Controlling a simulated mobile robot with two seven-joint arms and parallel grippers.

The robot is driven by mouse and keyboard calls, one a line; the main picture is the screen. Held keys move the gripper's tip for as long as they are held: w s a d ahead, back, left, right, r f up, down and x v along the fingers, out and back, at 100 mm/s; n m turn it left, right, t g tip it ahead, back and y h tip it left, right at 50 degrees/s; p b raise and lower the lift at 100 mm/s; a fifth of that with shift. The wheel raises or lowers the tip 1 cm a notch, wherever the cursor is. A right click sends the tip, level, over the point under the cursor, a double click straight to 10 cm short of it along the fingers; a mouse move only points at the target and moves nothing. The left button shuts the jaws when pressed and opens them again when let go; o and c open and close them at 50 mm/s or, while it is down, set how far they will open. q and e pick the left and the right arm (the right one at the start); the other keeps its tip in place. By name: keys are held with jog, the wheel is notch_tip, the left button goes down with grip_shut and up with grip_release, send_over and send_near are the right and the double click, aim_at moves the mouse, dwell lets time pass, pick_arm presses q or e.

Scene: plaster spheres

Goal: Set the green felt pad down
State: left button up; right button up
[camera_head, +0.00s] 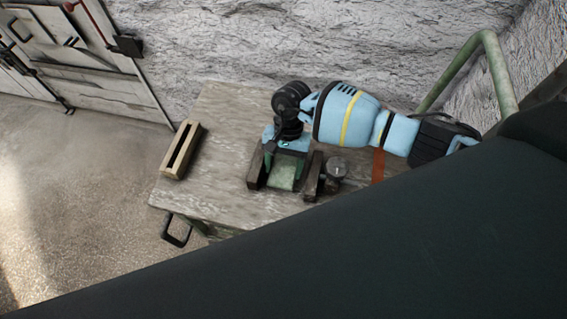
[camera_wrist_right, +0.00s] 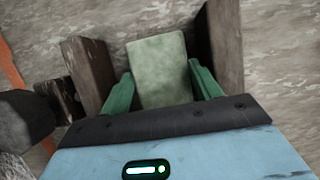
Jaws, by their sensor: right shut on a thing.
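The green felt pad (camera_head: 283,175) is a pale green, flat block. My right gripper (camera_head: 286,160) is shut on it, with one green finger at each side of the pad in the right wrist view (camera_wrist_right: 158,72). The pad is between two dark wooden blocks, the left one (camera_head: 257,168) and the right one (camera_head: 314,178). Both blocks also flank it in the wrist view. Whether the pad's underside touches the tabletop cannot be told. My left gripper is not in view.
The worn table (camera_head: 225,125) has free room left of the blocks. A slotted wooden piece (camera_head: 181,150) lies near its left edge. A round grey metal object (camera_head: 336,168) stands right of the blocks, near a red-orange strip (camera_head: 378,166). A rough pale wall (camera_head: 300,45) is behind.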

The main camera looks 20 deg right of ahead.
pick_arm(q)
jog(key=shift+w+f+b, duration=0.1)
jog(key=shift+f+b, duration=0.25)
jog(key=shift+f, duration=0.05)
pick_arm(e)
jog(key=shift+f, duration=0.45)
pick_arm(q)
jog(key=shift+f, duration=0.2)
pick_arm(e)
jog(key=shift+f, duration=0.25)
jog(key=o, duration=1)
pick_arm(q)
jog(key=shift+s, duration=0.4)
pick_arm(e)
jog(key=shift+o, duration=0.2)
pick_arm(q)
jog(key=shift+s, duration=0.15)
pick_arm(e)
jog(key=shift+a, duration=0.1)
jog(key=shift+r, duration=0.2)
